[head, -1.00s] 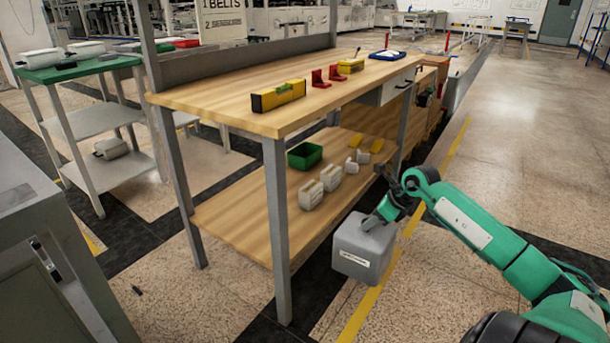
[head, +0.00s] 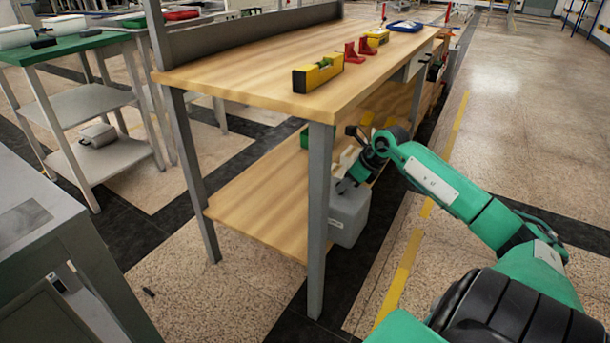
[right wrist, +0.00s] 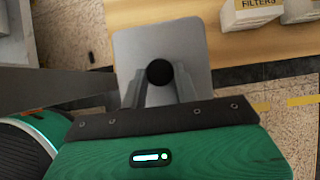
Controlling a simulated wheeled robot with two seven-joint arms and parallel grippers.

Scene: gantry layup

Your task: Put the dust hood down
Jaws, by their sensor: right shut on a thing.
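The dust hood is a grey box (head: 349,214) with a small label, beside the right front of the workbench in the head view. My right gripper (head: 345,186) is shut on its top and holds it up, partly behind the front bench leg. In the right wrist view the grey hood (right wrist: 190,42) sits between the two fingers (right wrist: 160,88), with a dark round knob at its middle. The hood is close to the edge of the lower shelf (head: 262,212); I cannot tell whether it touches. My left gripper does not show.
The front bench leg (head: 318,225) stands just left of the hood. White filter boxes (right wrist: 250,15) are on the shelf in the right wrist view. The bench top (head: 240,80) holds a yellow level (head: 318,74) and red brackets (head: 358,52). The left part of the lower shelf is bare.

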